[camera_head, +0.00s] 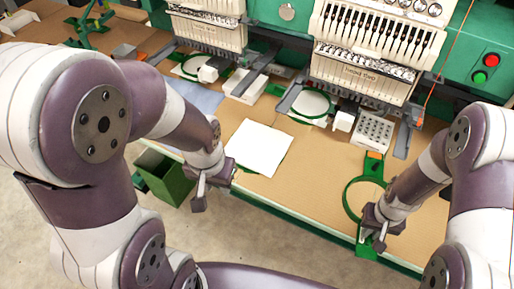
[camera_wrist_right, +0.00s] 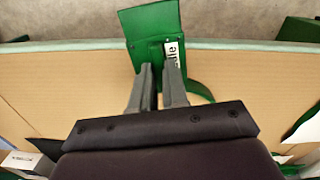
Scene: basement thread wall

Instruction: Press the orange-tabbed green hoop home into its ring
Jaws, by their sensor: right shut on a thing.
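The green hoop (camera_head: 346,197) with an orange tab (camera_head: 373,160) lies at the right of the worktable in the head view, with its near end at the front edge. My right gripper (camera_head: 375,240) is at that near end, shut on a green part of the hoop. The right wrist view shows the fingers (camera_wrist_right: 159,75) at a green plate (camera_wrist_right: 150,25) with a partly hidden label, and a curved green band beside them. A white cloth square (camera_head: 260,147) lies mid-table with green edges showing beneath; any ring under it is hidden. My left gripper (camera_head: 212,188) is open and empty, left of the cloth.
Embroidery heads (camera_head: 370,60) and hooped work stand along the back. A white tray with holes (camera_head: 374,131) stands behind the orange tab. A green bin (camera_head: 165,182) is below the front edge at left. Bare tabletop (camera_head: 315,165) lies between cloth and hoop.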

